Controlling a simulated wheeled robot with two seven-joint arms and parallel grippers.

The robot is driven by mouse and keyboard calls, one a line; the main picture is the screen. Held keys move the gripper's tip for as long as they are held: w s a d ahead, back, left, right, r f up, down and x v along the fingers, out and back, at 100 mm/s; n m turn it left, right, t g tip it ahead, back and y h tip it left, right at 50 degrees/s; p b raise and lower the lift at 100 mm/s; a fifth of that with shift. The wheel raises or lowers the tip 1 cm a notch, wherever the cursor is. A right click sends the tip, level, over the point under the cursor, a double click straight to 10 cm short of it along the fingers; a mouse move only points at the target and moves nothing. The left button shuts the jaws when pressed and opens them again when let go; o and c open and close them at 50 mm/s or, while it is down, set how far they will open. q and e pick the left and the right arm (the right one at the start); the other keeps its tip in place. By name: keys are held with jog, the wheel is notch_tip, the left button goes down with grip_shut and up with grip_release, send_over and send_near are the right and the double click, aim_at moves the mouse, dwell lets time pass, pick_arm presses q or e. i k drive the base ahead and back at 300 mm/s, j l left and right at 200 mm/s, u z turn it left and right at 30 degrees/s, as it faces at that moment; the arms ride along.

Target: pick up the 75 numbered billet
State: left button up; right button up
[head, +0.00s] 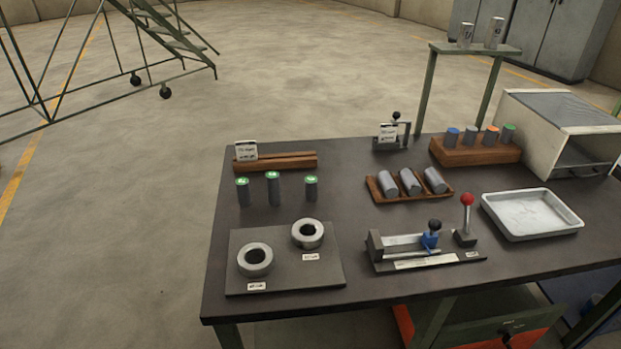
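Three upright grey billets with green tops stand at the left of the dark table: a left one (243,191), a taller middle one (273,188) and a right one (311,188). Pale marks on their tops are too small to read. Three plain grey billets (410,181) lie tilted in a wooden tray (381,195). Several billets with coloured tops (471,136) stand in a wooden block (478,154). Two pale cylinders with dark markings (494,33) stand on a raised shelf. I cannot tell which piece bears 75. Neither of my grippers is in view.
Two ring gauges (255,259) (308,233) sit on a dark plate (235,233). A clamp fixture (400,243), a red-knobbed lever (467,205), a white tray (533,214) and a box-shaped furnace (560,125) occupy the right. The table's front-left edge is bare.

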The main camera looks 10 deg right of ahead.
aim_at(243, 186)
jog(key=z, duration=1.6)
jog(key=k+j, duration=0.25)
jog(key=j, duration=0.15)
jog(key=k+j, duration=0.2)
jog(key=j, duration=0.2)
jog(key=k+j, duration=0.45)
jog(key=j, duration=0.3)
jog(key=z, duration=0.05)
